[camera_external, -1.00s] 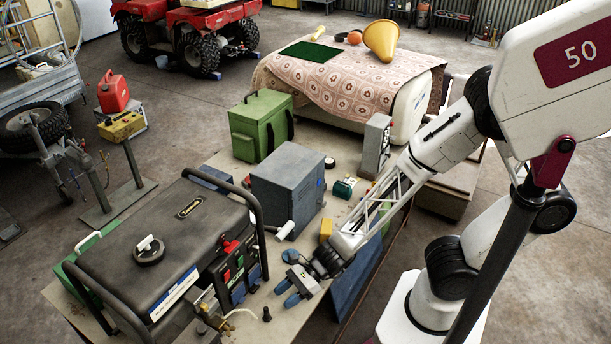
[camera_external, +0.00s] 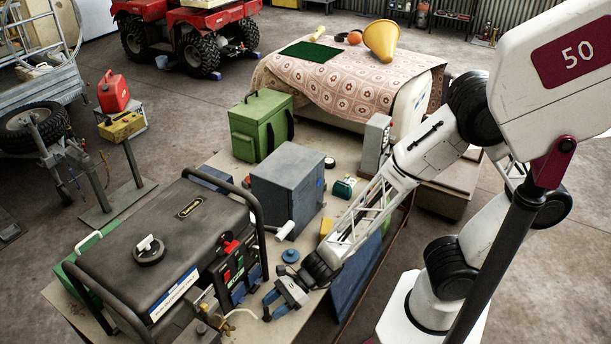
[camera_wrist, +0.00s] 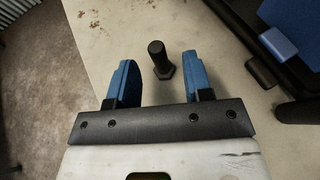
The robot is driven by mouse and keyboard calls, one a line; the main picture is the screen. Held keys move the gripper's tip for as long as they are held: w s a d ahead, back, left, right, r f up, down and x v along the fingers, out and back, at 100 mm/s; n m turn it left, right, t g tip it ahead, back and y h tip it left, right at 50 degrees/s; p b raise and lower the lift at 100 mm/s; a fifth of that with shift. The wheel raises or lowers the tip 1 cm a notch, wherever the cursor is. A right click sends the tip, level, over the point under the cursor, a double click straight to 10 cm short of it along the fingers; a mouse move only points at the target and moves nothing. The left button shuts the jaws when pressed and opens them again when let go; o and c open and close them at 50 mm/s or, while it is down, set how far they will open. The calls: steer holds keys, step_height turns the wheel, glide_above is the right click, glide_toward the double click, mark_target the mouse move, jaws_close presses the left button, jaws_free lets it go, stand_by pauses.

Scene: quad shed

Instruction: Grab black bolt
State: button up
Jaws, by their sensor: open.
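The black bolt (camera_wrist: 160,60) stands on the pale bench top in the wrist view, its wide head toward my gripper. My gripper (camera_wrist: 158,72) is open, with its two blue fingers on either side of the bolt in that picture, the bolt nearer the right finger. I cannot tell the height of the fingers over the bench. In the external view my gripper (camera_external: 268,306) is low at the front of the bench, beside the generator. The bolt is hard to make out there, around the fingertips.
A blue round knob (camera_external: 290,256) and a grey box (camera_external: 288,188) are behind. The bench edge (camera_wrist: 82,45) is left in the wrist view.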

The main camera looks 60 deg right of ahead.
steer(key=shift+x, duration=1.1)
steer(key=shift+c, duration=0.3)
jaws_close()
